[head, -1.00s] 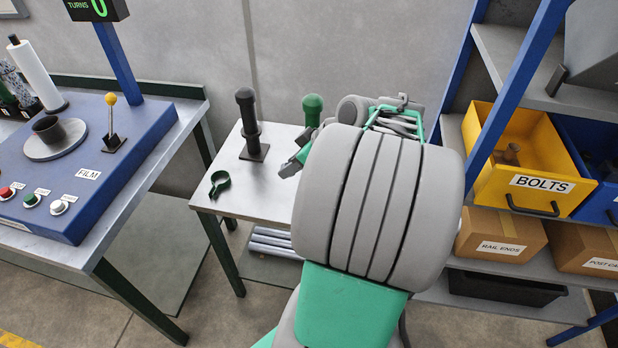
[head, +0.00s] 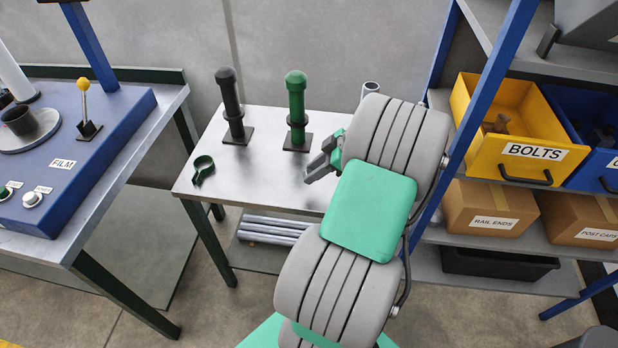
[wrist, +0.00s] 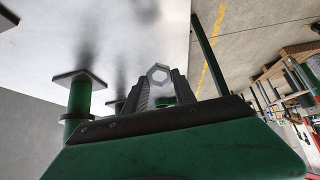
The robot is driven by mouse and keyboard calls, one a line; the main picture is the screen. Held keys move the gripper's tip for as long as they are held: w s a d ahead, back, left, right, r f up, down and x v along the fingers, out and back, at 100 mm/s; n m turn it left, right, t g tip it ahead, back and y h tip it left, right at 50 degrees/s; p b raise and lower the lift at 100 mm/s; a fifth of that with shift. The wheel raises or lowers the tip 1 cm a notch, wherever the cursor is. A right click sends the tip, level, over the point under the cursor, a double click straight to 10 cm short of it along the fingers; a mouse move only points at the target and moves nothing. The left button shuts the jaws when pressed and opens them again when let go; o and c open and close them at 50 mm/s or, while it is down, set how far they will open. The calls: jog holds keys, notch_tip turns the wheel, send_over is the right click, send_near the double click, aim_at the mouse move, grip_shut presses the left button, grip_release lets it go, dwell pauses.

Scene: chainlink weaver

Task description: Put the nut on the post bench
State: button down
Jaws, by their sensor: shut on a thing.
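The nut (wrist: 157,74) is a small light-grey hexagonal ring. It sits between the fingertips of my gripper (wrist: 158,88) in the wrist view, and I cannot make it out in the head view. My gripper (head: 320,166) is shut on it and points left over the right part of the post bench. The post bench (head: 265,178) has a bare metal top and dark green legs. It also shows in the wrist view (wrist: 130,35). I cannot tell the exact height of the nut above the top.
A black post (head: 231,105) and a green post (head: 296,110) stand at the bench's back. A grey tube end (head: 370,89) shows behind my arm. A dark green clamp (head: 203,169) lies at the left. A shelf with a yellow BOLTS bin (head: 510,140) is close at right.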

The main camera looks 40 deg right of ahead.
jog(key=f, duration=0.1)
jog(key=w+f, duration=0.1)
jog(key=f, duration=0.2)
jog(key=shift+w+f+p, duration=0.2)
jog(key=shift+w+p, duration=0.1)
jog(key=shift+f, duration=0.45)
jog(key=c, duration=1)
grip_release()
jog(key=p+v, duration=0.6)
jog(key=v, duration=0.6)
jog(key=w+a+r+m+g+h, duration=0.15)
jog(key=w+a+r, duration=0.25)
jog(key=a, duration=0.5)
jog(key=w+a+r+m+g+h, duration=0.1)
jog(key=w+a+r+g, duration=0.1)
jog(key=w+a+r, duration=0.5)
jog(key=s+a+m, duration=0.1)
jog(key=s+a, duration=0.2)
jog(key=a, duration=0.2)
jog(key=s+a+m+h, duration=0.1)
jog(key=s+a+m, duration=0.1)
jog(key=a, duration=0.4)
jog(key=s+a+r+m+t+h, duration=0.1)
jog(key=s+a+m, duration=0.1)
jog(key=s+a, duration=0.3)
jog(key=shift+s+a+r, duration=0.1)
jog(key=shift+a, duration=0.45)
